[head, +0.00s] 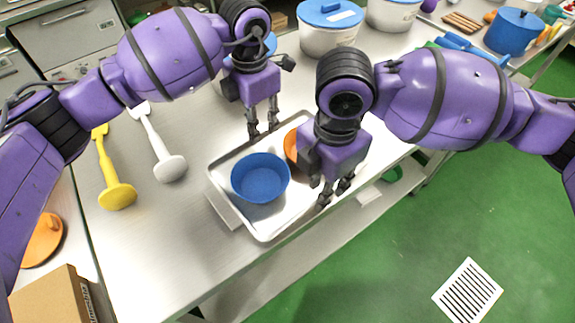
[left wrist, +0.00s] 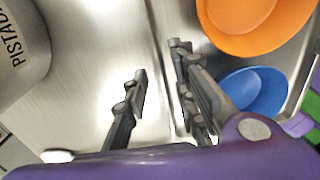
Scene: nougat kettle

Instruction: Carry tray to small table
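A shallow metal tray (head: 225,212) lies on the steel worktop. A blue bowl (head: 260,178) and an orange bowl (head: 291,147), partly hidden by my right gripper, are in it. Both bowls show in the left wrist view, blue (left wrist: 255,92) and orange (left wrist: 255,25). My left gripper (head: 263,128) points down at the tray's back edge. In the left wrist view its fingers (left wrist: 160,65) are apart, one outside the tray rim and the other at or inside it. My right gripper (head: 335,194) is low at the tray's right edge, its fingertips apart; its contact with the rim is unclear.
A yellow tool (head: 116,195) and a white tool (head: 170,168) lie left of the tray. Lidded tubs (head: 330,38) stand behind. A cardboard box (head: 50,300) is at lower left. A blue pot (head: 515,32) stands at upper right. Green floor (head: 400,270) is open at right.

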